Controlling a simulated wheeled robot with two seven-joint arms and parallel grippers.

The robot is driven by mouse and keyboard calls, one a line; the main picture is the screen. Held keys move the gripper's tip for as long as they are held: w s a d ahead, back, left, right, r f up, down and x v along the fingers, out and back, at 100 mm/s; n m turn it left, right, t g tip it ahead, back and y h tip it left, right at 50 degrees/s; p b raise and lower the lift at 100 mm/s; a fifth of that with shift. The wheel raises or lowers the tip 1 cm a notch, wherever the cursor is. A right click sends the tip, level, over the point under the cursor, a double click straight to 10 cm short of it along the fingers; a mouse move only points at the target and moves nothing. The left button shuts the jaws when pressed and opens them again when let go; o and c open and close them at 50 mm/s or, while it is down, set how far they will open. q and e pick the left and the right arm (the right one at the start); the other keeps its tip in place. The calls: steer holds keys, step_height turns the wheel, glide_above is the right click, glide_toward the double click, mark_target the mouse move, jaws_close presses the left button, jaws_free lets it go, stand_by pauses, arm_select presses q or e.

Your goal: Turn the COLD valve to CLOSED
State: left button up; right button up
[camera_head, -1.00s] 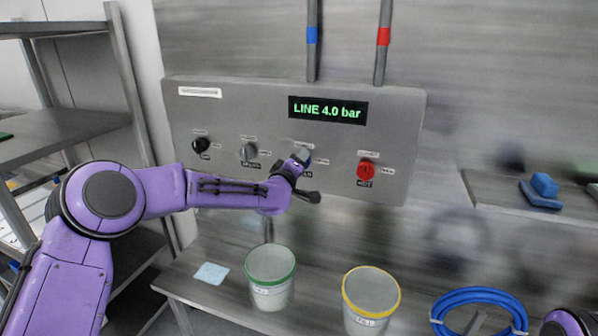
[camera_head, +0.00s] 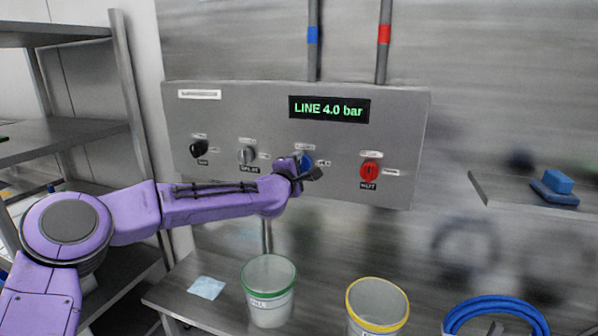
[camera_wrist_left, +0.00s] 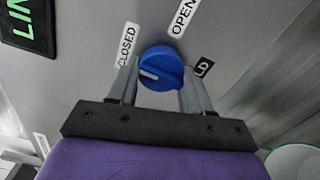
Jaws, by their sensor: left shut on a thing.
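The COLD valve is a round blue knob (camera_wrist_left: 162,68) with a white pointer mark, on the grey panel. In the wrist view its pointer aims left, close to the lower end of the CLOSED label (camera_wrist_left: 127,45). The OPEN label (camera_wrist_left: 184,18) is above and to the right. My left gripper (camera_wrist_left: 158,85) is shut on the knob, one finger on each side. In the head view the knob (camera_head: 306,160) is partly hidden by my left gripper (camera_head: 299,166). My right gripper is out of view.
The red HOT valve (camera_head: 369,171) is right of the blue one; grey (camera_head: 247,155) and black (camera_head: 199,148) knobs are left. The display (camera_head: 328,109) reads LINE 4.0 bar. Green-rimmed (camera_head: 268,296) and yellow-rimmed (camera_head: 377,310) buckets stand below.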

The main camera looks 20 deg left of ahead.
arm_select(q)
steer(key=shift+f+n, duration=0.1)
steer(key=shift+n, duration=0.2)
steer(key=o, duration=1)
steer(key=shift+a, duration=0.1)
steer(key=shift+o, duration=0.2)
steer(key=s+b, duration=0.3)
steer(key=s, duration=0.7)
steer(key=shift+s+a, duration=0.2)
steer(key=shift+s, duration=0.1)
